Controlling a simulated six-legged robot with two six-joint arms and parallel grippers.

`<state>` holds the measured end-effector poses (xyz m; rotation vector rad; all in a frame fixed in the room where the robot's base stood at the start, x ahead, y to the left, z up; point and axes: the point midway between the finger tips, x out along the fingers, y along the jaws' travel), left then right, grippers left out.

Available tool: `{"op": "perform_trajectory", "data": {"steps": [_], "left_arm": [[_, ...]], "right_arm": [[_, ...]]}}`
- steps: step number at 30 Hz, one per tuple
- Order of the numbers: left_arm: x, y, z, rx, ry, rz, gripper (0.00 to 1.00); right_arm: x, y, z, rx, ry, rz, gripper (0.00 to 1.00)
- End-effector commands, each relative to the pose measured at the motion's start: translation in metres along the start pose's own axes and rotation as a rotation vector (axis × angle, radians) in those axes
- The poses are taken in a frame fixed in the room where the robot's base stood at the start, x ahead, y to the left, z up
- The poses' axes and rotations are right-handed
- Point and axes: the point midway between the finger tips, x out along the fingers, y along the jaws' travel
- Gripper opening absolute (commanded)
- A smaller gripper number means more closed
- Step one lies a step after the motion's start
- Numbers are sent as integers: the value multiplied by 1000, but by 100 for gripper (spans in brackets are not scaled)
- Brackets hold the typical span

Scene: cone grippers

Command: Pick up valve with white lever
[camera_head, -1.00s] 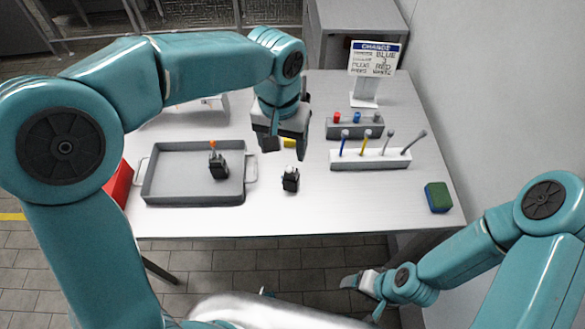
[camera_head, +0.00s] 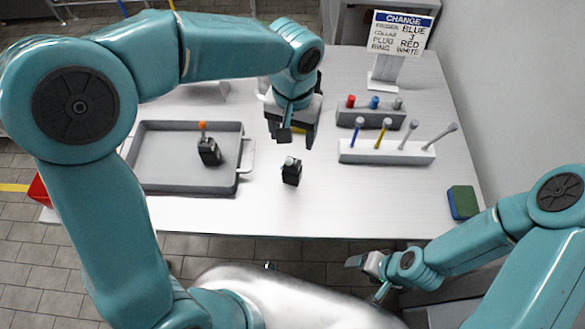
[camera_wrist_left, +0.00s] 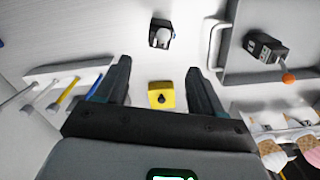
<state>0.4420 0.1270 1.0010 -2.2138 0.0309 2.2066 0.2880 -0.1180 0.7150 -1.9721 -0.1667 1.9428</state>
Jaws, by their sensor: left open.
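The valve with the white lever, a small black block with a white knob on top (camera_head: 291,174), stands upright on the bare table right of the grey tray. It also shows at the top of the left wrist view (camera_wrist_left: 161,36). My left gripper (camera_head: 297,138) is open and empty, above and just behind the valve, not touching it. In the left wrist view its fingers (camera_wrist_left: 158,70) point toward the valve, with a yellow block (camera_wrist_left: 161,96) on the table below, between them. My right gripper (camera_head: 362,262) is off the table's front edge; its jaw state is unclear.
A black valve with an orange knob (camera_head: 208,150) is in the grey tray (camera_head: 160,182). To the right are a white rack (camera_head: 380,155) of tall pegs, a grey rack (camera_head: 372,120), a sign (camera_head: 402,33) and a blue-green block (camera_head: 462,202). The table front is clear.

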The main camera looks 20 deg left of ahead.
Motion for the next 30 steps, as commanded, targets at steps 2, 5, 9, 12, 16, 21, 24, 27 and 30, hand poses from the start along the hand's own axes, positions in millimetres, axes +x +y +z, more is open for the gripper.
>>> {"op": "perform_trajectory", "data": {"steps": [2, 5, 9, 12, 16, 21, 24, 27, 30], "left_arm": [[20, 0, 2, -1, -6, -2, 68], [39, 0, 2, 0, -5, -1, 68], [53, 1, 1, -1, -1, -1, 68], [59, 1, 1, 0, -2, -1, 68], [78, -1, 3, 0, -6, -2, 68], [103, -1, 2, -1, -3, 0, 68], [108, -1, 1, -1, -1, 0, 68], [108, -1, 1, -1, 0, 0, 68], [108, -1, 1, -1, 0, 0, 65]], "right_arm": [[0, 0, 0, 0, 1, 0, 73], [0, 0, 0, 0, 1, 0, 73], [0, 0, 0, 0, 0, 0, 73], [-1, 0, 0, 0, 0, 0, 73], [-6, -2, 0, 0, 1, 0, 73], [-8, -3, 0, 0, 1, 0, 73], [-8, -3, 0, 0, 1, 0, 73], [-7, -3, 0, 0, 0, 0, 73], [-7, -3, 0, 0, 1, 0, 73]]}}
